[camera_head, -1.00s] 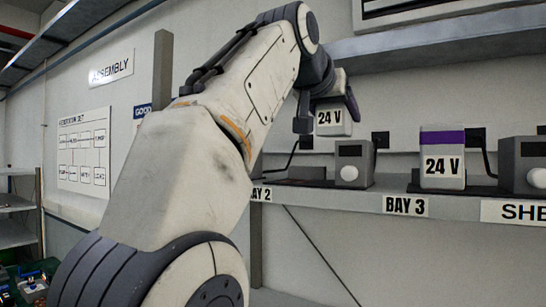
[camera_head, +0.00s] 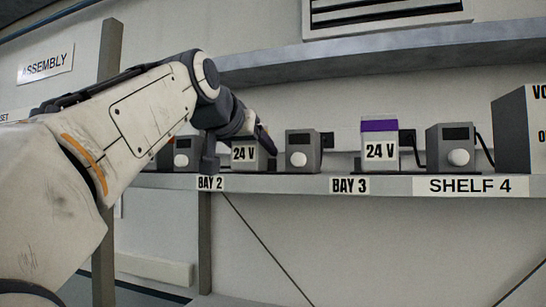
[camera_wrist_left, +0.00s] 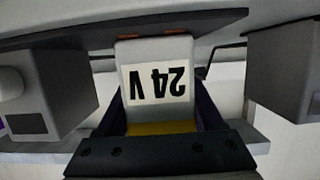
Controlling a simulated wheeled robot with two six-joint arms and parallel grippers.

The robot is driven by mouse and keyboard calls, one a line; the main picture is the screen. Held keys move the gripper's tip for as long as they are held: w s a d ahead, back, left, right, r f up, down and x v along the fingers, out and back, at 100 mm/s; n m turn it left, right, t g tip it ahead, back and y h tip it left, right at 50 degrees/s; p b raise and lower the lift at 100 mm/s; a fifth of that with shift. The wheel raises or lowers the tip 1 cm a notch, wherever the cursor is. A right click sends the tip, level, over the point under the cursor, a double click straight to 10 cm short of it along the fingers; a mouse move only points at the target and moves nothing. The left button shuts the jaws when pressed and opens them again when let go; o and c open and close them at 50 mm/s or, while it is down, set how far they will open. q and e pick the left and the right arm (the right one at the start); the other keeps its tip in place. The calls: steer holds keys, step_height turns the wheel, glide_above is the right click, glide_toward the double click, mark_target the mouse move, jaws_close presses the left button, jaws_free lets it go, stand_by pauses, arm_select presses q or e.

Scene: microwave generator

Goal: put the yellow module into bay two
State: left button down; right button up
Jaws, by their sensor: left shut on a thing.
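The yellow module is a pale block with a 24 V label (camera_head: 244,154). In the left wrist view it appears upside down (camera_wrist_left: 157,50), with a yellow band at its gripped end and small orange spots at its far end. My left gripper (camera_head: 237,144) is shut on it, one finger on each side. The module is upright at bay two, just right of and above the BAY 2 label (camera_head: 210,183). Its lower end is at or very near the dark base plate (camera_wrist_left: 70,30); I cannot tell whether it is fully seated. My right gripper is not in view.
A purple-topped 24 V module (camera_head: 380,150) stands in bay three. Grey units with white knobs stand on both sides of bay two, one at right (camera_head: 303,152) and one at left (camera_head: 182,153). The shelf edge (camera_head: 290,184) runs below; an upper ledge (camera_head: 350,55) runs above.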

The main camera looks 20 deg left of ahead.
arm_select(q)
steer(key=shift+c, duration=2.2)
jaws_free()
steer(key=shift+f, duration=0.1)
steer(key=o, duration=0.4)
steer(key=shift+s+r, duration=0.15)
steer(key=shift+r, duration=0.1)
steer(key=b+v, duration=0.2)
steer(key=v, duration=0.9)
steer(key=shift+s+r, duration=0.1)
steer(key=shift+s, duration=0.25)
